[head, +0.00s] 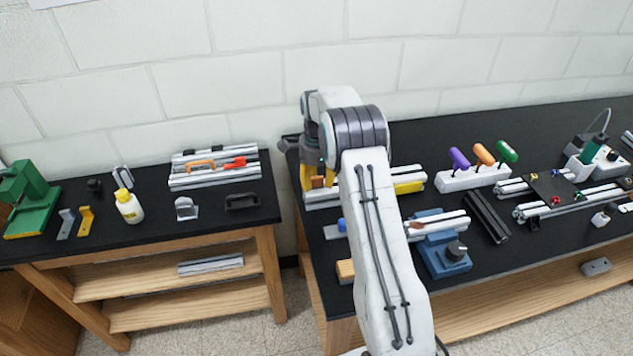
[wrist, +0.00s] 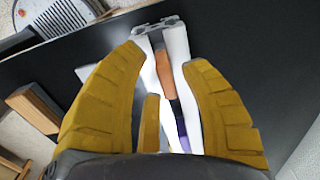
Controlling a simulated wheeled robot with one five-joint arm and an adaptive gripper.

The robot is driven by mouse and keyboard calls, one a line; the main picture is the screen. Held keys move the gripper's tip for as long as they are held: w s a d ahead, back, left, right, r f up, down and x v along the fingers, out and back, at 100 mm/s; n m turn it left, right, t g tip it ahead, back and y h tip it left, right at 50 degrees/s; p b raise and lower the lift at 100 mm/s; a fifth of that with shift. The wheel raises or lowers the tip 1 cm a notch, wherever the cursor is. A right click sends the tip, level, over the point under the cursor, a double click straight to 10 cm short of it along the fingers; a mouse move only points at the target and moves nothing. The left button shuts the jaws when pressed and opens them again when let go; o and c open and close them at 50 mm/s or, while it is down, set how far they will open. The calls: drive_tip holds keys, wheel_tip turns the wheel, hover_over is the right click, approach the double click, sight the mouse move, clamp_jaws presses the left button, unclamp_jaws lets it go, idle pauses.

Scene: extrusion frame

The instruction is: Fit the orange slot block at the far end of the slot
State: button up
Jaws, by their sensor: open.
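In the wrist view, an orange block (wrist: 163,68) lies in the slot of a pale aluminium extrusion (wrist: 177,45), close to the end face at the top of the picture. A black piece and a purple piece (wrist: 183,131) lie further down the same slot. My gripper (wrist: 168,65) has its yellow fingers spread on both sides of the extrusion, with the orange block between them and apart from both. A shorter yellow finger stands lower in the middle and hides part of the extrusion. In the head view, my gripper (head: 318,178) is low over the bench's left end.
A wooden block (wrist: 33,108) shows at the left in the wrist view. The black bench also holds a blue fixture (head: 443,258), a white rack with coloured handles (head: 472,178) and dark bars (head: 487,216). A gap separates it from the left table (head: 150,235).

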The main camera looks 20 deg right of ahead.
wheel_tip(320, 180, up, 11)
drive_tip(key=shift+s, duration=0.25)
idle(0.7)
